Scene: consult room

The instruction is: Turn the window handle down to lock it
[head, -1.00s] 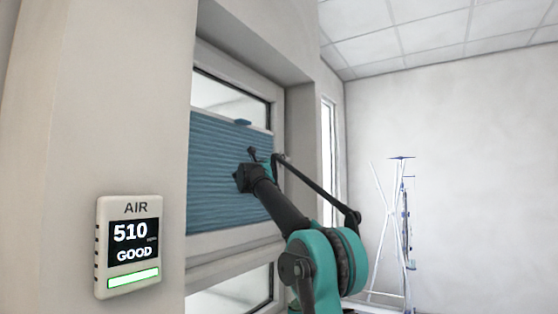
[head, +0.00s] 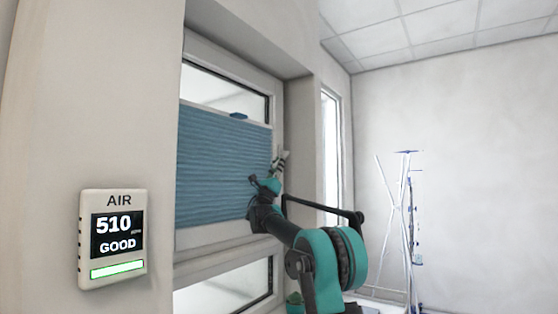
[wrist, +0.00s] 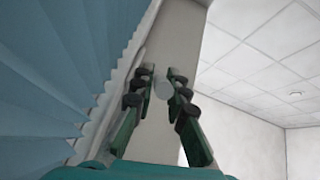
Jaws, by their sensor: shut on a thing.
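The window (head: 222,240) with its pale frame fills the left middle of the head view. My gripper (head: 281,160) is at the right side of its frame, with fingers pointing up. In the wrist view my gripper (wrist: 164,88) has its two green fingers closed around a small pale grey piece, the window handle (wrist: 163,91), in front of the pale frame. Only a short part of the handle shows between the fingertips, so its angle cannot be told. In the head view the gripper largely hides it.
A blue pleated blind (head: 222,160) covers the upper pane, close to the left of my gripper. An air monitor (head: 112,240) hangs on the near wall at left. A thin metal stand (head: 408,220) is at the right by the far wall. Open space lies between.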

